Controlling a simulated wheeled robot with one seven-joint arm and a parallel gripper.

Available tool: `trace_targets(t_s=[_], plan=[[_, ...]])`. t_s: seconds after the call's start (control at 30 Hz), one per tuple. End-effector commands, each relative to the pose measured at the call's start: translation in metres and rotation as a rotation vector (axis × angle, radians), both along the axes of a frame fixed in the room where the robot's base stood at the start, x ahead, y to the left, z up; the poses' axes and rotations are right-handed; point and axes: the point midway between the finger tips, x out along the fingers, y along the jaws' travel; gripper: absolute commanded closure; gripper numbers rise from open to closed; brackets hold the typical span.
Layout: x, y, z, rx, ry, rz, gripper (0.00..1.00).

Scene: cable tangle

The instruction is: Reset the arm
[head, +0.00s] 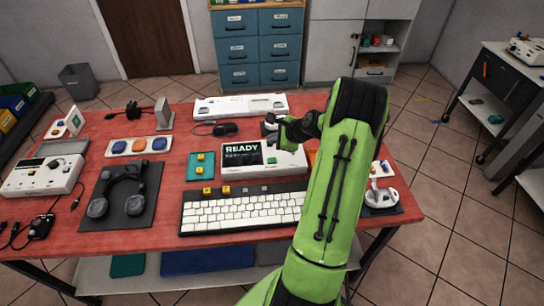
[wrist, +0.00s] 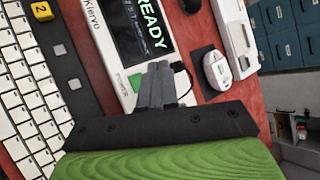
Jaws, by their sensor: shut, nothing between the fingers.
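My green arm reaches from the bottom of the head view over the right part of the red table (head: 100,240). My gripper (head: 272,122) is above the table, near the white device (head: 283,165) with the READY screen (head: 243,153). In the wrist view my gripper (wrist: 160,72) shows with its grey fingers together and nothing between them. My arm hides part of the table's right side.
A white keyboard (head: 240,214) lies at the front, with a headset on a dark mat (head: 125,195) to its left. A white box (head: 35,177) with cables is at the far left. A white bar-shaped device (head: 240,106) lies at the back. A cart (head: 510,95) stands right of the table.

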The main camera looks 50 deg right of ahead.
Motion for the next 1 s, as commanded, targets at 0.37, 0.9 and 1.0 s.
trace_targets(t_s=[0.37,0.9,1.0], plan=[[0.000,0.000,-0.002,0.000,0.001,0.001,1.00],[-0.039,0.244,0.154,-0.826,0.218,1.078,1.00],[-0.079,0.284,0.174,-0.992,0.224,1.291,1.00]])
